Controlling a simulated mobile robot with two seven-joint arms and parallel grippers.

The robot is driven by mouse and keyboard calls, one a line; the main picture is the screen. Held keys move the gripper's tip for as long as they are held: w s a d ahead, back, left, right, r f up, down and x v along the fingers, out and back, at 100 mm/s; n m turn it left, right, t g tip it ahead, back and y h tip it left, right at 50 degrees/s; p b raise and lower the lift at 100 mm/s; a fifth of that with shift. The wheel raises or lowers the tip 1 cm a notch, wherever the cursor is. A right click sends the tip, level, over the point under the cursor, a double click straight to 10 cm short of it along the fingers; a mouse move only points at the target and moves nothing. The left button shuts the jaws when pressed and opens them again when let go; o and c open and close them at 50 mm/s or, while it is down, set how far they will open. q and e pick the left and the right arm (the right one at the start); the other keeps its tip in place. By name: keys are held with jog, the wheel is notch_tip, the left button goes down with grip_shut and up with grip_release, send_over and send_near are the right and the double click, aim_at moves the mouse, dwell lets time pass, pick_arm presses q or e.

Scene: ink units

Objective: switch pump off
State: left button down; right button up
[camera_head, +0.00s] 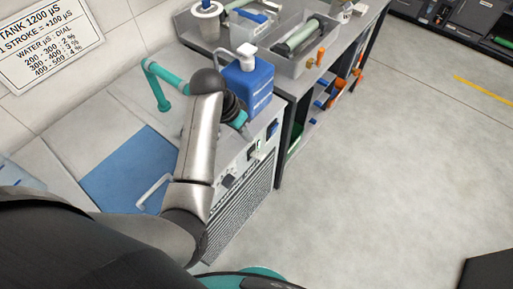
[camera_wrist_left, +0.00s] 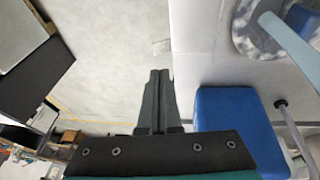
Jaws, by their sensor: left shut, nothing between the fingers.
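The grey unit's front panel (camera_head: 243,160) has a dark round knob (camera_head: 228,181), a small pale switch with a green part (camera_head: 257,146) and a dark switch (camera_head: 273,128). I cannot read which control is the pump's, nor its position. My left gripper (camera_head: 247,135) is just above the pale switch, partly hidden by its wrist; I cannot tell whether it touches. In the left wrist view its two fingers (camera_wrist_left: 158,74) are together and empty, with the pale floor beyond. My right gripper is not in view.
A blue jug with a white top (camera_head: 257,84) stands just behind my left gripper. A teal pipe (camera_head: 155,84) and a blue lid with a handle (camera_head: 115,180) are on the unit. A dark-framed bench with trays (camera_head: 303,66) stands beyond.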

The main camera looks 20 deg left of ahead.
aim_at(260, 154)
pick_arm(q)
jog(key=b+x, duration=0.3)
jog(key=x, duration=0.7)
dwell(0.4)
